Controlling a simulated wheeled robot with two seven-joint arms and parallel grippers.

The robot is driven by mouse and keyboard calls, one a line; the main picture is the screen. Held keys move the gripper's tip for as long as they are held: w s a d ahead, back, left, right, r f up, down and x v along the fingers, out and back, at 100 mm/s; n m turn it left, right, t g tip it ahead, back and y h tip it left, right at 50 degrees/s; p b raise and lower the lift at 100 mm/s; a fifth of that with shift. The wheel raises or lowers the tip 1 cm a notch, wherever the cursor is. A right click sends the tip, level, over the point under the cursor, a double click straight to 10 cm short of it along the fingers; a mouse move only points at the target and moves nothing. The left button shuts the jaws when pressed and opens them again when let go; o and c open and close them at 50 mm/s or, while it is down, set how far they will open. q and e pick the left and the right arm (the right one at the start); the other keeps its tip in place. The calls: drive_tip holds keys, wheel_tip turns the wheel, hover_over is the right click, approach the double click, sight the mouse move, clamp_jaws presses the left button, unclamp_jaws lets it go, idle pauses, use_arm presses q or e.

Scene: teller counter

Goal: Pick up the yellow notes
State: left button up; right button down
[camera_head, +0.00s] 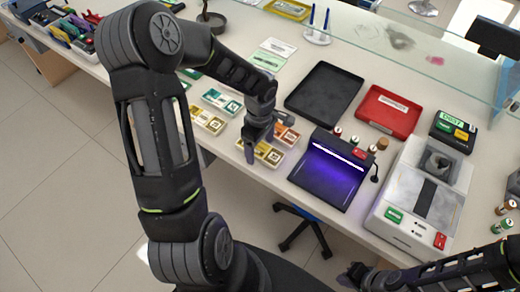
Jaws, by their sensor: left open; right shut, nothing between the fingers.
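Yellow notes (271,154) lie near the front edge of the counter, with a second yellow stack (208,119) further left. My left gripper (259,143) is open, pointing down over the left end of the nearer yellow notes and partly hiding them. I cannot tell whether its fingers touch them. Orange notes (287,136) lie just behind, and teal notes (222,101) lie to the left. My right gripper (350,277) is shut and empty at the bottom of the view, below the counter edge.
A purple-lit black device (325,187) stands just right of the notes. Behind it are an empty black tray (324,92) and a red tray (388,110). A white counting machine (405,203) stands at the right. A glass screen (440,70) runs along the back.

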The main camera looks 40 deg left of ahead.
sight(260, 149)
use_arm(q)
drive_tip(key=shift+c, duration=0.3)
drive_tip(key=c, duration=1.5)
drive_tip(key=shift+o, duration=0.2)
drive_tip(key=shift+r, duration=0.1)
wheel_tip(260, 149, up, 10)
drive_tip(key=b, duration=0.1)
